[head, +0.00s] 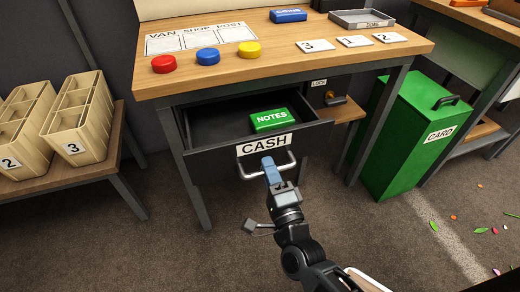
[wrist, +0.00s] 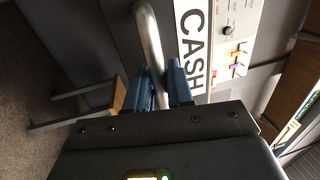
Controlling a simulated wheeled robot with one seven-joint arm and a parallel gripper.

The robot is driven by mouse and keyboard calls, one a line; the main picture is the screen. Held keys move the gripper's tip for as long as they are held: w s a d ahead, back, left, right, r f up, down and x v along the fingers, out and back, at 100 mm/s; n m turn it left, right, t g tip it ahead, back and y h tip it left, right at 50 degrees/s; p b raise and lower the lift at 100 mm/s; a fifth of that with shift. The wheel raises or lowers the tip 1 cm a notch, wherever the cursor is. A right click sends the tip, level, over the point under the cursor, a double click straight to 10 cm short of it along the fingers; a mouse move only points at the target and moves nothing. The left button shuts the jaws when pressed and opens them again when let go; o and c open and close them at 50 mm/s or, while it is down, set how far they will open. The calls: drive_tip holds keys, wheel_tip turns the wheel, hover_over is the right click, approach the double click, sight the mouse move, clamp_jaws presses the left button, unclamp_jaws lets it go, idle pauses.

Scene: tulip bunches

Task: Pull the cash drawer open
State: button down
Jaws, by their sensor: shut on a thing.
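The cash drawer (head: 218,138) hangs under the wooden table and is pulled out, with its inside showing in the head view. A green box marked NOTES (head: 271,120) lies inside it. The CASH label (head: 264,144) is on the drawer front, and it also shows in the wrist view (wrist: 193,50). The metal bar handle (head: 290,164) sits below the label. My gripper (head: 270,168) is shut on this handle, and its blue fingers (wrist: 163,88) sit on both sides of the bar (wrist: 148,30) in the wrist view.
The table top (head: 290,62) holds red, blue and yellow discs, number cards, a blue box and a grey tray (head: 361,19). A green CARD bin (head: 405,140) stands to the right. Cream crates (head: 80,118) stand on a low bench at left.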

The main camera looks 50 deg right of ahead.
drive_tip(key=r+v, duration=0.1)
drive_tip(key=v, duration=0.5)
drive_tip(key=shift+s+a, duration=0.15)
drive_tip(key=shift+s, duration=0.05)
drive_tip(key=c, duration=1.2)
unclamp_jaws()
drive_tip(key=shift+o, duration=0.2)
drive_tip(key=v, duration=0.7)
drive_tip(key=shift+s+a, duration=0.25)
drive_tip(key=shift+s, duration=0.05)
